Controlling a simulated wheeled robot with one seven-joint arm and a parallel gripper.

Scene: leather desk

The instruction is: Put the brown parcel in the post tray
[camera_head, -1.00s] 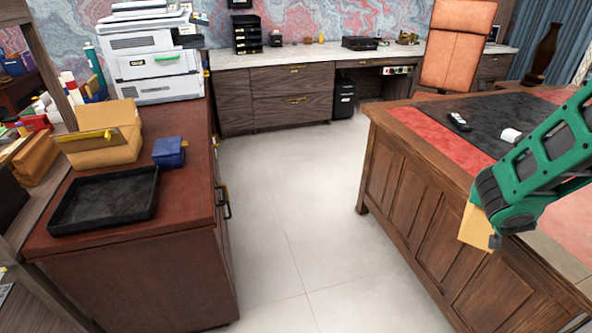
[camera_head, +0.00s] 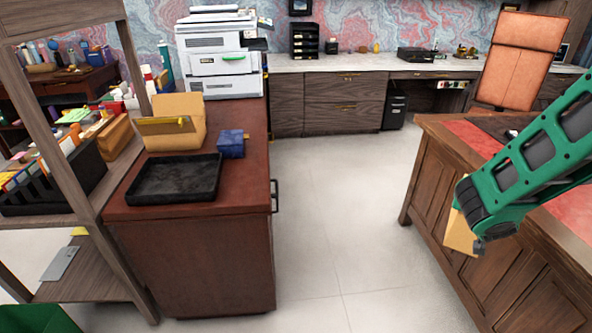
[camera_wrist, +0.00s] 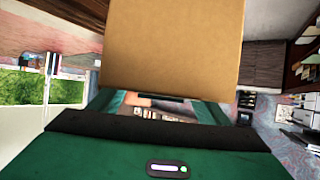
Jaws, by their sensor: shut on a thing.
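The brown parcel (camera_head: 460,232) is at the end of my green arm at the right of the head view, in front of the wooden desk. In the wrist view the parcel (camera_wrist: 172,45) fills the upper middle. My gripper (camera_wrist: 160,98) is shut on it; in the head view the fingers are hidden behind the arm. A black open tray (camera_head: 175,180), which looks like the post tray, lies empty on the red-brown cabinet (camera_head: 190,265) at the left. My gripper is well to the right of the tray, across the floor gap.
An open cardboard box (camera_head: 178,130) stands behind the tray, and a small blue box (camera_head: 231,144) stands to its right. A wooden shelf (camera_head: 75,160) stands at the left. The white floor (camera_head: 340,210) between cabinet and leather-topped desk (camera_head: 440,165) is clear.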

